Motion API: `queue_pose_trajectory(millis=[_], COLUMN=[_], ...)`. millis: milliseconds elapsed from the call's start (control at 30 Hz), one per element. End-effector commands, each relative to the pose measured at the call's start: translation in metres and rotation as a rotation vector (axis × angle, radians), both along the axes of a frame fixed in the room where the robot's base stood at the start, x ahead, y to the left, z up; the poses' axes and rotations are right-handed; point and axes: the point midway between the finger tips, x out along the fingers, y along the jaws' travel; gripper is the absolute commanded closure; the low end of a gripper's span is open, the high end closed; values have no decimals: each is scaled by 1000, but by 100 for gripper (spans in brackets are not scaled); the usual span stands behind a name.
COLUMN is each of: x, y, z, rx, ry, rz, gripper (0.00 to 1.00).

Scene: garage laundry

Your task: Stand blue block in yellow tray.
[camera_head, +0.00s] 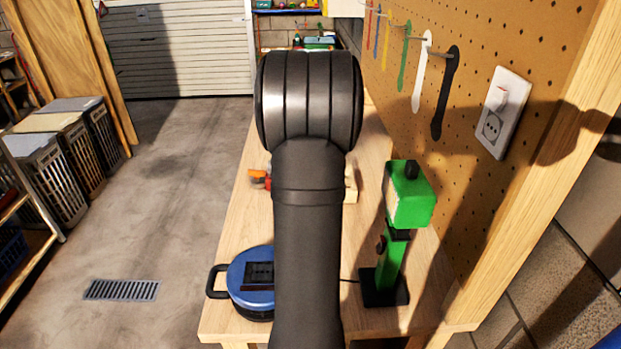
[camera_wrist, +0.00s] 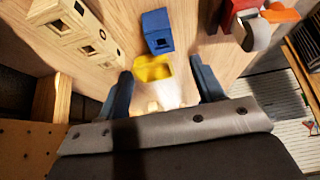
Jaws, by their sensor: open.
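The blue block (camera_wrist: 157,28) shows in the wrist view at the top centre, with a dark square opening in its near face. The small yellow tray (camera_wrist: 153,69) lies right against its near side in the picture; I cannot tell whether the two touch. My gripper (camera_wrist: 164,84) is open, its dark fingers on either side of the picture below the tray, with nothing between the tips. In the head view my own arm hides the gripper, the block and the tray.
A pale wooden piece with square holes (camera_wrist: 78,27) is at the wrist view's upper left. A red and orange item with a grey roll (camera_wrist: 256,33) is at the upper right. In the head view, a green device (camera_head: 408,196) and a blue round case (camera_head: 240,270) stand on the bench nearer me.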

Motion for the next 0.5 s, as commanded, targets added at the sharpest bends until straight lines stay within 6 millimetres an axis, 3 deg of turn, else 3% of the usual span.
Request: queue_pose_trajectory(millis=[200, 500], x=[18, 28], y=[0, 1], z=[-34, -53], rx=[0, 0], ry=[3, 3], rz=[0, -1], gripper=[38, 38])
